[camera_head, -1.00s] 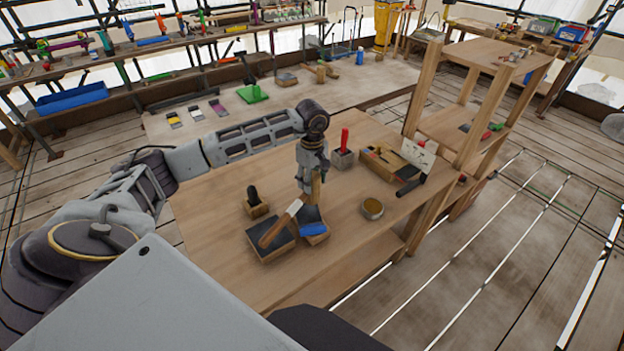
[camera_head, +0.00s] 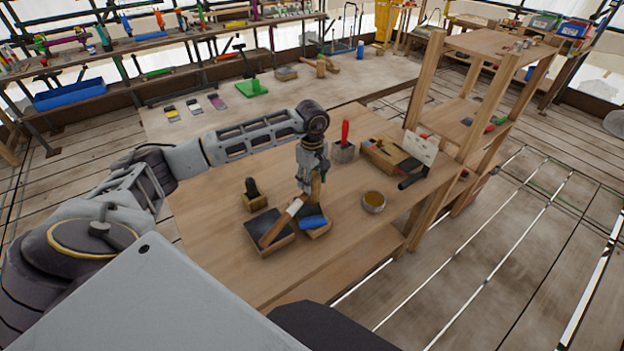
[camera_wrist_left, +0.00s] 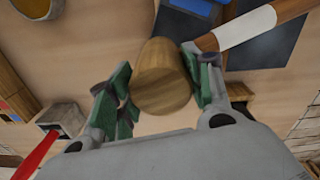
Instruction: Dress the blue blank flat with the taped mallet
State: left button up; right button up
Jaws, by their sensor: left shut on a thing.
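My left gripper (camera_head: 313,178) points down over the bench and is shut on the taped mallet. In the left wrist view its green-padded fingers (camera_wrist_left: 162,88) sit either side of the round wooden mallet head (camera_wrist_left: 163,78). The mallet's brown handle with a white tape band (camera_head: 295,206) slants down and left over a dark-topped block (camera_head: 259,222). The tape also shows in the left wrist view (camera_wrist_left: 246,26). The blue blank (camera_head: 313,222) lies on a wooden-edged block just below the gripper, partly cut off in the wrist view. Contact between mallet and blank cannot be told. My right gripper is out of view.
A small block with a black knob (camera_head: 252,188) stands left of the mallet. A round tin (camera_head: 373,201) is to the right. A block with a red-handled tool (camera_head: 344,146) and a wooden tray (camera_head: 380,153) stand behind. The front bench area is clear.

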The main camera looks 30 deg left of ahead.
pick_arm(q)
jog(key=shift+r, duration=0.1)
jog(key=shift+r+p, duration=0.9)
jog(key=shift+r, duration=1.2)
jog(key=shift+f, duration=0.15)
jog(key=shift+f+b, duration=1.85)
jog(key=shift+f, duration=0.3)
jog(key=shift+r, duration=0.15)
